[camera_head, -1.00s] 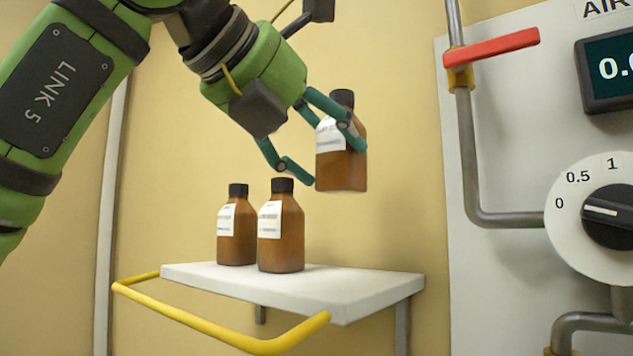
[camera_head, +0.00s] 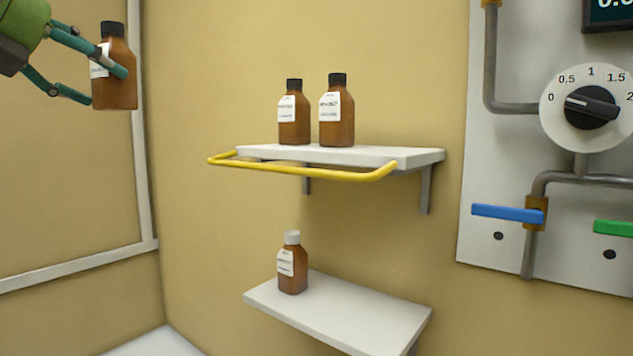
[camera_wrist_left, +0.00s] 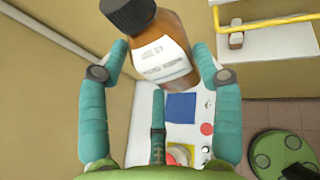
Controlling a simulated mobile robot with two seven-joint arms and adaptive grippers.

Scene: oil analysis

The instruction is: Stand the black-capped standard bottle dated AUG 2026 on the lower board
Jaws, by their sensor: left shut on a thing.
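My left gripper (camera_head: 105,86) is shut on a brown bottle (camera_head: 115,88) with a black cap and white label, held upright in the air at the upper left. The held bottle (camera_wrist_left: 160,60) also shows between the fingers in the left wrist view; its label print is too blurred to read. The lower board (camera_head: 365,315) is a plain white shelf, well below and to the right of the gripper. A brown white-capped bottle (camera_head: 292,268) stands at its left end. My right gripper is not in view.
Two black-capped brown bottles (camera_head: 294,120) (camera_head: 337,118) stand on the upper board (camera_head: 400,158), which has a yellow rail (camera_head: 300,172) along its front. The lower board is bare right of its bottle. A panel with a dial (camera_head: 590,107) and pipes is at right.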

